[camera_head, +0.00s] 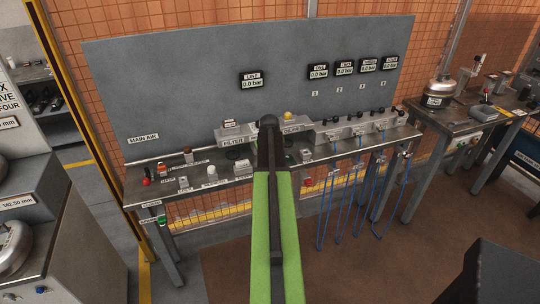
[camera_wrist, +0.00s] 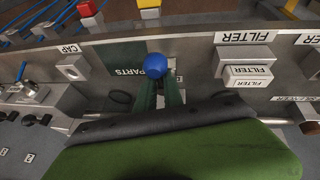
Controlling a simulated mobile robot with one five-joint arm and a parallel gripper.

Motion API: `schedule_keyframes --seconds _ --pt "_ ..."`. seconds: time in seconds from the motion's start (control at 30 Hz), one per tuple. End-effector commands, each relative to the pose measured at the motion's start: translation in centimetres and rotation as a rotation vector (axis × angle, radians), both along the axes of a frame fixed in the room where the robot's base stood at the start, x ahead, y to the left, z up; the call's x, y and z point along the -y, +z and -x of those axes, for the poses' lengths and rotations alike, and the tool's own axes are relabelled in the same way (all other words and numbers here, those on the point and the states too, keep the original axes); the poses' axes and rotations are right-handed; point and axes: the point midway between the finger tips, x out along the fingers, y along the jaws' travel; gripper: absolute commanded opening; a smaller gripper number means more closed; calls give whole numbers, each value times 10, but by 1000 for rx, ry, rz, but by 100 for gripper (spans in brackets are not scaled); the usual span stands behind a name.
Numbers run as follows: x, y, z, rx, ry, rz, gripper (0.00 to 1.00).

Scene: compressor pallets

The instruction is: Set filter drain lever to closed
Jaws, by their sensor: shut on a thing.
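In the wrist view my gripper (camera_wrist: 160,92) has its dark green fingers close together at a round blue knob (camera_wrist: 155,65). It is shut on this knob. The stem or lever under the knob is hidden, so I cannot tell which way a lever points. Grey blocks with upside-down FILTER labels (camera_wrist: 245,37) are just right of the knob. In the head view the filter block (camera_head: 233,139) stands on the bench, left of my arm's dark end. My arm hides the gripper and the knob there.
A dark PARTS panel (camera_wrist: 125,58) is behind the knob in the wrist view. The bench (camera_head: 225,172) carries several small parts. A yellow knob (camera_head: 288,115) is beside my arm. Blue hoses (camera_head: 340,205) hang at the right.

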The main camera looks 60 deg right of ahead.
Motion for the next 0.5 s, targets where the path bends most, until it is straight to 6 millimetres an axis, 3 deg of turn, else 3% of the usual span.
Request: schedule_keyframes --seconds 0.03,0.5 --pt "-3 -4 7 -18 -24 -12 0" --pt "-5 -4 6 -19 -101 -12 0"
